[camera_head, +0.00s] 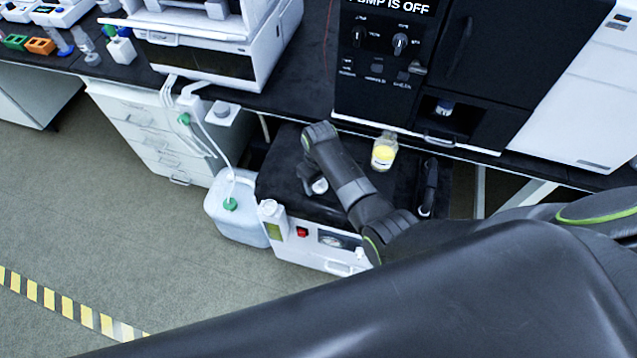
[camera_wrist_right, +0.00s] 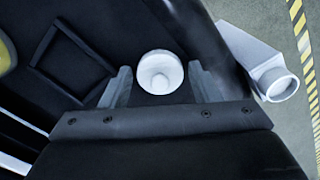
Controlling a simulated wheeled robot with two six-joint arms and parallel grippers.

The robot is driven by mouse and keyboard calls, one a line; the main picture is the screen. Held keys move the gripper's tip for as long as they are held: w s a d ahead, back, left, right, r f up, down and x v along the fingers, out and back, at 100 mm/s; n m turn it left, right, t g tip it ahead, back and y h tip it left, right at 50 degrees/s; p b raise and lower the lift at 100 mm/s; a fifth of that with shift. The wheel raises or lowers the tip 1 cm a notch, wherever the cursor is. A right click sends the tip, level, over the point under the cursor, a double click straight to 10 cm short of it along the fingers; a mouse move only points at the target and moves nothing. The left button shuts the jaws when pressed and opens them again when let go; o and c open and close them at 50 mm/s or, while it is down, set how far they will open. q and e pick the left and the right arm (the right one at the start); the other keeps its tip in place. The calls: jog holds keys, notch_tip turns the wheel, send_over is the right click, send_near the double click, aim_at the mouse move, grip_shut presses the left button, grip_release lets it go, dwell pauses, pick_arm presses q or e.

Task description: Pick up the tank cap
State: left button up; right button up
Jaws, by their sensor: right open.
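A small round white cap (camera_wrist_right: 160,62) with a raised middle lies on a black surface in the right wrist view. In the head view it shows as a small white spot (camera_head: 320,186) on top of the black-topped unit, partly covered by my gripper. My right gripper (camera_wrist_right: 160,74) is open, with one finger on each side of the cap. A gap shows on both sides, and the gripper appears not to hold it. In the head view the right gripper (camera_head: 311,178) points down over the unit's left part. My left gripper is not in view.
The black-topped unit (camera_head: 282,188) also bears a bottle with a yellow label (camera_head: 384,155) and a dark handle (camera_head: 430,186). A white spout-like part (camera_wrist_right: 277,83) stands at its edge. A translucent canister (camera_head: 237,232) with tubing stands left. The bench (camera_head: 310,85) overhangs behind.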

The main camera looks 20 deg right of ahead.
jog(key=c, duration=0.7)
jog(key=shift+c, duration=0.2)
